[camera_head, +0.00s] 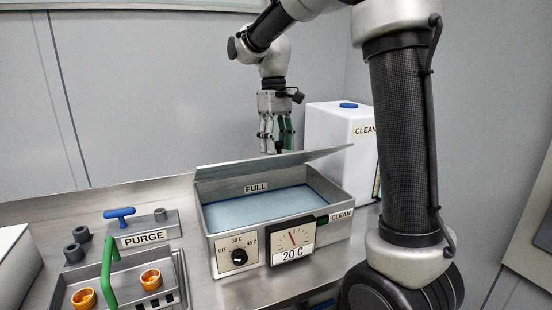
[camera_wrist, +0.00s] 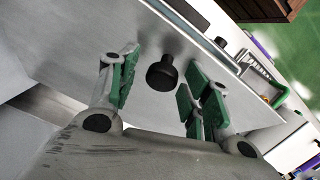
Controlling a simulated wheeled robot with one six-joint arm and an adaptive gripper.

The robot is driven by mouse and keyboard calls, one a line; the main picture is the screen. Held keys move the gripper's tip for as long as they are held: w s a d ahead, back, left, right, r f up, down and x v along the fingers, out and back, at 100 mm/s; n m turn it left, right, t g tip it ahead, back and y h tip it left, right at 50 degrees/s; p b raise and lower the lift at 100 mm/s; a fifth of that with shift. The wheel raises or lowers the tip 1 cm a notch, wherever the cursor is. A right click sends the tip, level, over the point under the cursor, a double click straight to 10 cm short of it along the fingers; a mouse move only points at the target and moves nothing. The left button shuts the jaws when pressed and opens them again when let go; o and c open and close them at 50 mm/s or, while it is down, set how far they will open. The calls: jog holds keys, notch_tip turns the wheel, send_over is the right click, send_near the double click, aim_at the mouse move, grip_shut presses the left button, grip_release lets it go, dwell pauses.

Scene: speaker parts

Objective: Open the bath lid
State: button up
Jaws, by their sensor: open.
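The metal bath (camera_head: 233,258) holds blue liquid, which is visible because its grey lid (camera_head: 283,164) stands raised and tilted above the opening. The lid's black knob (camera_wrist: 162,74) shows in the wrist view but is hidden in the head view. My gripper (camera_head: 275,146) is behind the lid, pointing down, and the lid hides its fingertips. In the wrist view my gripper (camera_wrist: 157,88) is open, with green-padded fingers on either side of the knob. A gap shows between the pads and the knob, and nothing is held.
A white container (camera_head: 325,130) stands close behind the bath at the right. A purge station (camera_head: 145,238) with a blue tap, a green handle and orange-brown parts is at the left. The bath's front carries a heat dial (camera_head: 239,257) and a temperature gauge (camera_head: 293,243).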

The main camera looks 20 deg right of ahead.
aim_at(280, 155)
jog(key=shift+s+f, duration=0.55)
jog(key=shift+f, duration=0.2)
jog(key=shift+s+f, duration=0.5)
jog(key=shift+f, duration=0.25)
